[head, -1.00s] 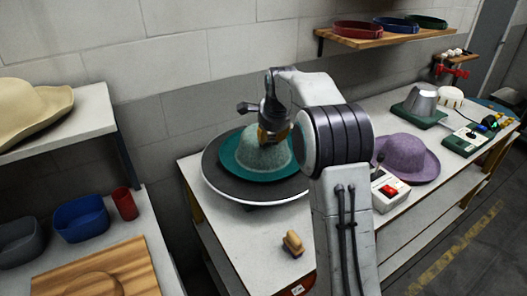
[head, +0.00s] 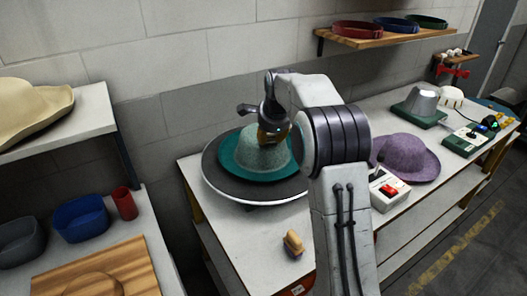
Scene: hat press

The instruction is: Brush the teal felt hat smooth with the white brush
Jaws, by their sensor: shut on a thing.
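The teal felt hat (head: 238,158) lies crown up on a round dark turntable with a pale rim (head: 225,190) on the workbench. Its crown looks greyish and fuzzy, while the brim is smooth teal. My gripper (head: 271,134) is at the upper part of the crown, pointing down. It is shut on a small brown-orange thing, apparently the back of a brush. The bristles are hidden, so I cannot tell their colour or whether they touch the felt. A second brush, tan with a brown back (head: 292,243), lies on the bench in front of the turntable.
A purple hat (head: 408,158) and a control box with a red switch (head: 389,190) stand to the right behind my arm. A hat-block machine (head: 420,105) is farther right. On the left are bins (head: 80,219), a red cup (head: 124,203) and a wooden board (head: 135,262).

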